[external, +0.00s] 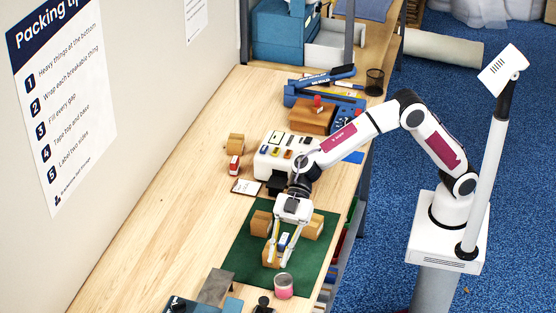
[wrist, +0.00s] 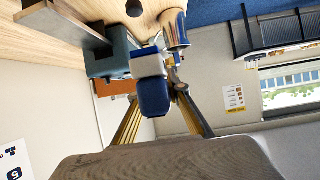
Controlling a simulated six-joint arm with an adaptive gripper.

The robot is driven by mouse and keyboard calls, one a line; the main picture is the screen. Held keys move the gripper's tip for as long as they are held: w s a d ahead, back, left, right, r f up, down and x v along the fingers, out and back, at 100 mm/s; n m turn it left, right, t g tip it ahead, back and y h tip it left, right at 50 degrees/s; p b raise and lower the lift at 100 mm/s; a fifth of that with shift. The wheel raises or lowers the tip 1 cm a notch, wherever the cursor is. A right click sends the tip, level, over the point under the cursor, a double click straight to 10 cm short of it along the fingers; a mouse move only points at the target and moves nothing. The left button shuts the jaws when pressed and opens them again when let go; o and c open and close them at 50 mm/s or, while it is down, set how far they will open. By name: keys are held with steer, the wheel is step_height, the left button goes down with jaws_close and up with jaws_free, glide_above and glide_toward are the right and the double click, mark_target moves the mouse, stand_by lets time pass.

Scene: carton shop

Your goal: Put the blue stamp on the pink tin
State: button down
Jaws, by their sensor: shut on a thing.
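The blue stamp (external: 284,240) is held between the fingers of my gripper (external: 278,261), above the green mat. In the wrist view, the stamp's blue and white body (wrist: 153,96) fills the space between the two fingers (wrist: 155,68). The pink tin (external: 283,286) stands upright at the mat's front edge, nearer the camera than my gripper and slightly to the right. The stamp is apart from the tin. I cannot clearly identify the tin in the wrist view.
Small brown cartons (external: 313,226) stand on the green mat (external: 240,263), one just behind or below my fingers. A grey block (external: 215,286) and a teal item (external: 190,305) lie front left. A white machine (external: 270,165) stands behind. The wooden table's left side is clear.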

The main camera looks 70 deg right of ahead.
steer(key=shift+f, duration=0.1)
stand_by(0.3)
glide_above(284, 286)
steer(key=w+a, duration=0.1)
steer(key=a, duration=0.1)
step_height(284, 286, down, 6)
steer(key=shift+d, duration=0.15)
steer(key=shift+f, duration=0.15)
steer(key=shift+f, duration=1.8)
steer(key=shift+f, duration=0.4)
steer(key=c, duration=1.9)
jaws_free()
